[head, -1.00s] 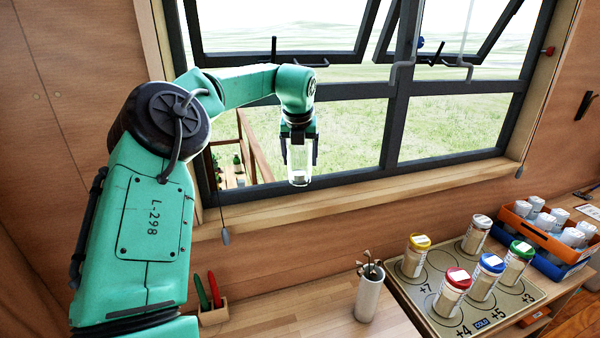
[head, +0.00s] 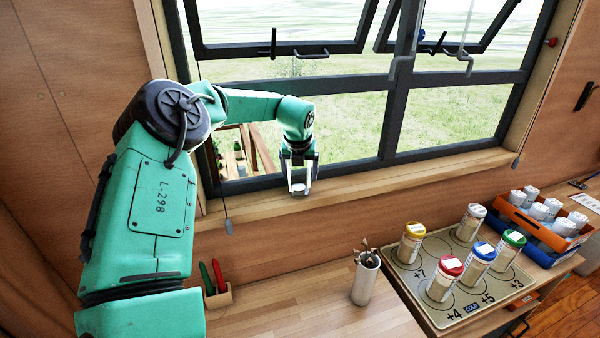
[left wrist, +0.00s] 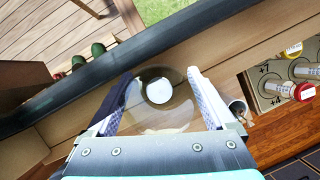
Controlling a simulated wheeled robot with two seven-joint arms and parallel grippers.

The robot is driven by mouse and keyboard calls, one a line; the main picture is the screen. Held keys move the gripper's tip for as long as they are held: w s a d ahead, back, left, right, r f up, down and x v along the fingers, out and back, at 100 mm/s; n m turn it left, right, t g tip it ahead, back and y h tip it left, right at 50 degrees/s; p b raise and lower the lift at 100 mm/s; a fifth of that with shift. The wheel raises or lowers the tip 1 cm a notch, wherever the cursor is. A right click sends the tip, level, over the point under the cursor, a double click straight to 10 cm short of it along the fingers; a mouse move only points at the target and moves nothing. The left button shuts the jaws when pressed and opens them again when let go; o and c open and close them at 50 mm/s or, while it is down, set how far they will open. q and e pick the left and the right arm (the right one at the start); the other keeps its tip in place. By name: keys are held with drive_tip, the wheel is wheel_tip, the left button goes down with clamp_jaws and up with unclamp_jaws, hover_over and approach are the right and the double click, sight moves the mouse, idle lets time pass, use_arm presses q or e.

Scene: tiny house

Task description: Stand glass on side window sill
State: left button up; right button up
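A clear glass (head: 299,186) is upright between the fingers of my left gripper (head: 300,172), over the wooden window sill (head: 365,181). My left gripper points down and is shut on the glass, one finger on each side. In the left wrist view I look down into the glass (left wrist: 158,112), with a white round patch at its bottom. The glass base appears at or just above the sill; I cannot tell whether it touches. My right gripper is not in view.
The dark window frame (head: 345,160) stands close behind the glass. The sill is clear on both sides. Below are a counter (head: 290,318), a pen holder (head: 219,297), a utensil cup (head: 366,283), and a mat (head: 408,272) with several lidded jars.

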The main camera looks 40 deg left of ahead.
use_arm(q)
drive_tip(key=shift+r, duration=0.1)
drive_tip(key=shift+r+p, duration=0.25)
drive_tip(key=shift+p, duration=0.15)
drive_tip(key=shift+b+v, duration=1)
drive_tip(key=shift+v, duration=0.05)
drive_tip(key=b+v, duration=0.2)
drive_tip(key=v, duration=0.7)
drive_tip(key=shift+r, duration=0.3)
drive_tip(key=shift+d+f, duration=0.1)
